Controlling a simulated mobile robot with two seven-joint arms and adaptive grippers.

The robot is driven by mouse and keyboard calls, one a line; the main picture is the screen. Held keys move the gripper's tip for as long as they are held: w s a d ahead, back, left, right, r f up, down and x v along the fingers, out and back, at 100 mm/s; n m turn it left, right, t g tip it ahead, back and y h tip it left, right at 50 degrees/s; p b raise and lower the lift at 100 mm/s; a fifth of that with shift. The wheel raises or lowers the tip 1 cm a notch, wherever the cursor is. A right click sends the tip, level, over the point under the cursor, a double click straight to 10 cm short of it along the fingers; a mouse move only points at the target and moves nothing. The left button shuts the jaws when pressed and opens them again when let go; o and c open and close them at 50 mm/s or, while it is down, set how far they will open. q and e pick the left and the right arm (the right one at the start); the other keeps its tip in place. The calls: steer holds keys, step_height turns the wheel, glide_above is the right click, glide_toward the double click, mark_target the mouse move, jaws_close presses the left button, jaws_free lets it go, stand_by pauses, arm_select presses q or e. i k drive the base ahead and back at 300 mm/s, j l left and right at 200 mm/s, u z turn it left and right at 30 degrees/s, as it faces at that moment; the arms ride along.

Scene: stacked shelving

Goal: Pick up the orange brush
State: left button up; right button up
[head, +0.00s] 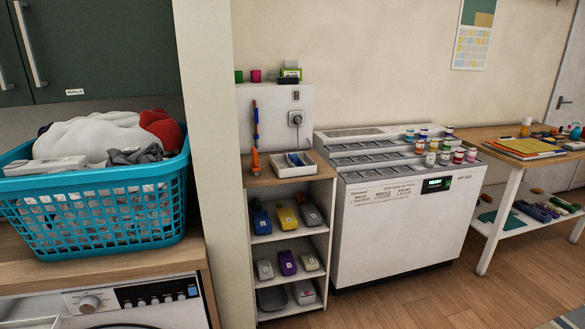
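A thin upright orange item (255,158) stands at the left end of the small shelf unit's wooden top, against the white wall panel. It has orange parts at its lower end and higher up, with a dark blue part between. It could be the orange brush, but it is too small to tell for sure. Neither of my grippers shows in the head view.
A small white shelf unit (326,215) holds several coloured items, with an open tray (293,161) on top. A white machine (400,225) with small jars stands beside it. A blue laundry basket (95,215) is at left. Wooden floor (430,305) is clear in front.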

mark_target(255, 168)
steer(key=i+l+z, duration=0.65)
steer(key=i, duration=0.3)
steer(key=i+z, duration=0.35)
steer(key=i, duration=0.15)
steer(key=i+u, duration=0.3)
steer(key=u, duration=0.15)
steer(key=i+u, duration=0.4)
steer(key=i+l+u, duration=0.15)
steer(key=u, duration=0.3)
steer(key=i+l+u, duration=0.15)
steer(key=i+u, duration=0.3)
steer(key=i+l+u, duration=0.2)
steer(key=u, duration=0.3)
